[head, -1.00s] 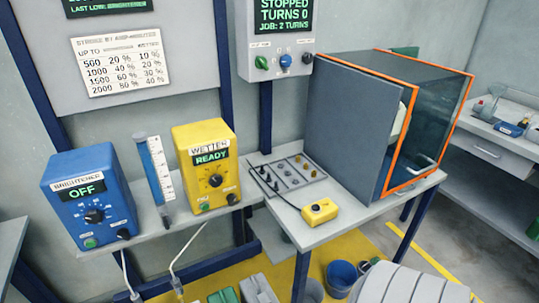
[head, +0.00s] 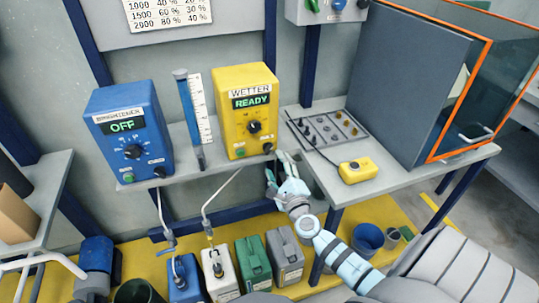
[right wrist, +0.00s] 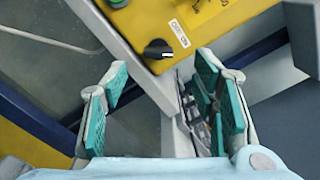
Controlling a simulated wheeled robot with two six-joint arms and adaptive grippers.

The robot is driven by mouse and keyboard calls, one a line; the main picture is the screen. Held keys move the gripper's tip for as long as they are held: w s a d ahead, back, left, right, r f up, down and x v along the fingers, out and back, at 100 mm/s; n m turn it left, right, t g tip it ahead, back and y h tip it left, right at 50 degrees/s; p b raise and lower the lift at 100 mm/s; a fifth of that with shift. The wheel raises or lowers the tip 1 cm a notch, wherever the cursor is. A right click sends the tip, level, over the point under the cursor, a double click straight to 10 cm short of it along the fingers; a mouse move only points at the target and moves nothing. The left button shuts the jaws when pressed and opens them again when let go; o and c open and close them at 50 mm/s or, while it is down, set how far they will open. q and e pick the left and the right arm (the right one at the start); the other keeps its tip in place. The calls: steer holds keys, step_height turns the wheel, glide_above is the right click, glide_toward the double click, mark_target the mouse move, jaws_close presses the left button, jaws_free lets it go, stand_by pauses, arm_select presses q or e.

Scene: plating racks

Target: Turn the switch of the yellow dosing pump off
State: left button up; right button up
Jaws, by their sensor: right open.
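The yellow dosing pump (head: 247,110) is labelled WETTER, and its display (head: 251,99) reads READY in green. Its front has a black dial (head: 254,127), a green button (head: 239,152) at lower left and a small black switch (head: 268,148) at lower right. In the right wrist view, the black switch (right wrist: 158,49) with a white mark is on the yellow pump face (right wrist: 150,18). My right gripper (head: 281,163) is open and empty, just below and right of the switch. In the wrist view its green-padded fingers (right wrist: 162,72) are spread apart, with the switch ahead between them. My left gripper is not in view.
A blue pump (head: 130,120) labelled BRIGHTENER, reading OFF, and a measuring tube (head: 190,110) stand left on the same shelf. A yellow pendant box (head: 358,171) and a tray of small parts (head: 330,130) lie on the right table.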

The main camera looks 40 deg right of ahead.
mark_target(268, 151)
steer(key=x, duration=0.3)
steer(key=b+x, duration=0.1)
steer(key=x, duration=0.2)
steer(key=shift+f, duration=0.25)
steer(key=shift+w+d+r, duration=0.15)
steer(key=shift+w, duration=0.25)
steer(key=shift+c, duration=0.5)
steer(key=c, duration=1.1)
steer(key=shift+o, duration=0.2)
